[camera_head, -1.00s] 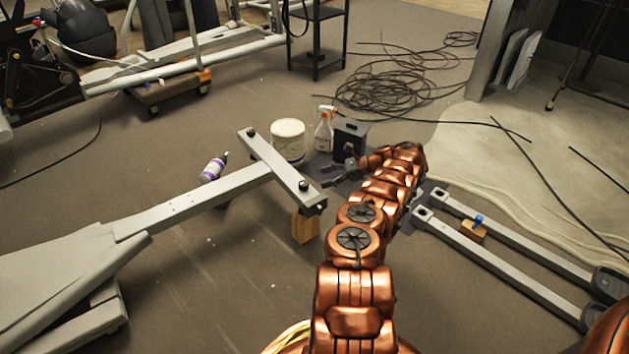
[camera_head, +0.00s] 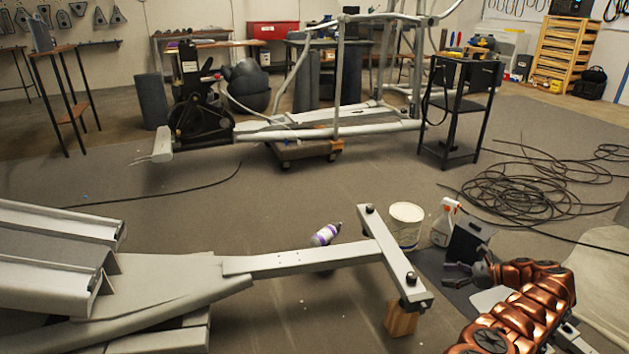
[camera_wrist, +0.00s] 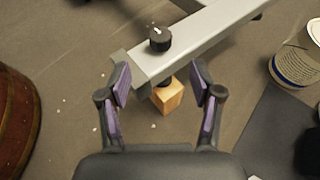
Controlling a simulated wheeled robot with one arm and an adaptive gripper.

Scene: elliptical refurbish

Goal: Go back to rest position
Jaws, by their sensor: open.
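My copper-coloured arm reaches in from the lower right of the head view. My gripper (camera_head: 459,274) is at its end, to the right of the grey frame's crossbar (camera_head: 394,258). In the wrist view my gripper (camera_wrist: 162,84) is open and empty, with its two purple-padded fingers spread apart. The crossbar (camera_wrist: 205,35) and its black knob (camera_wrist: 159,39) show beyond the fingers. A wooden block (camera_wrist: 167,97) under the bar's end appears between the fingertips. I cannot tell how far the fingers are from the bar.
A white bucket (camera_head: 406,225), a spray bottle (camera_head: 445,221) and a black box (camera_head: 468,241) stand near my gripper. Coiled cable (camera_head: 530,185) lies to the right. A black cart (camera_head: 457,112) stands farther back. Open floor lies left of centre.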

